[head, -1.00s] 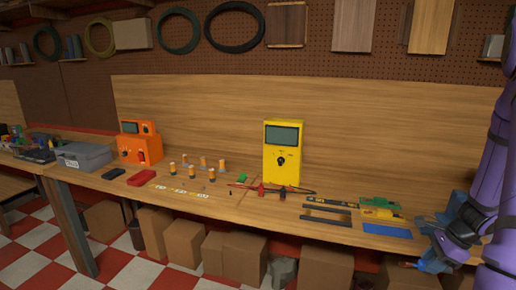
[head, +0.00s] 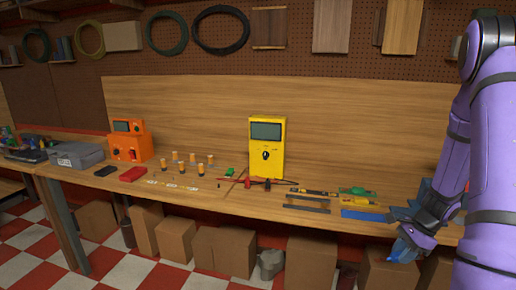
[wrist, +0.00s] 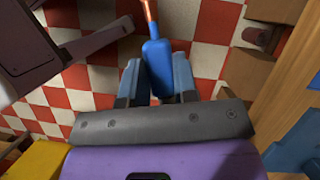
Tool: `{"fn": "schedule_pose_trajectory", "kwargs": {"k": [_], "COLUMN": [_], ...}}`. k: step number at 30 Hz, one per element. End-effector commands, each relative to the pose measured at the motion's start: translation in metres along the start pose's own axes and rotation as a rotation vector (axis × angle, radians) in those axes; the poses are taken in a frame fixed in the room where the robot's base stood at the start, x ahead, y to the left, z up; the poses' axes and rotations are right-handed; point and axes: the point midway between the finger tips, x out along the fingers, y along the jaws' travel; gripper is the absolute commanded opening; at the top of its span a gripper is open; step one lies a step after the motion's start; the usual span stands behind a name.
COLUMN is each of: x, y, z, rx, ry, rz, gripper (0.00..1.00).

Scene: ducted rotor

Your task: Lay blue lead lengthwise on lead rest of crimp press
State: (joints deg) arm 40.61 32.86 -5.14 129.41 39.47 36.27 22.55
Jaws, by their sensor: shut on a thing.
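My gripper (wrist: 157,80) is shut on the blue lead (wrist: 156,58), which sits between its two blue-grey fingers in the wrist view. The lead has a thick blue body, a narrower neck and a bare copper-orange end pointing away from my gripper. In the head view my gripper (head: 405,248) hangs in front of the bench's front edge at the right, with the lead hard to make out there. A blue body (head: 427,190), probably the crimp press, is mostly hidden behind my purple arm. A blue shape at the wrist view's right (wrist: 298,145) may be the same press. The lead rest cannot be made out.
The wooden bench (head: 330,222) holds a yellow meter (head: 267,148), a blue mat (head: 363,215), a green-and-yellow item (head: 357,197) and dark bars (head: 306,204). Cardboard boxes (head: 311,255) stand beneath it. Open checkered floor lies under my gripper.

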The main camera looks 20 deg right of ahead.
Motion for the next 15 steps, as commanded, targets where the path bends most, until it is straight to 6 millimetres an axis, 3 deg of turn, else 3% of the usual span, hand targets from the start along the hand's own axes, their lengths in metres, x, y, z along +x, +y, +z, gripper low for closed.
{"fn": "schedule_pose_trajectory", "kwargs": {"k": [8, 15], "x": [0.027, 0.068], "y": [-0.034, -0.071], "z": [0.039, 0.097], "rx": [-0.311, -0.74], "ry": [-0.003, -0.008], "rz": [0.117, 0.287], "gripper": [0.03, 0.03]}}
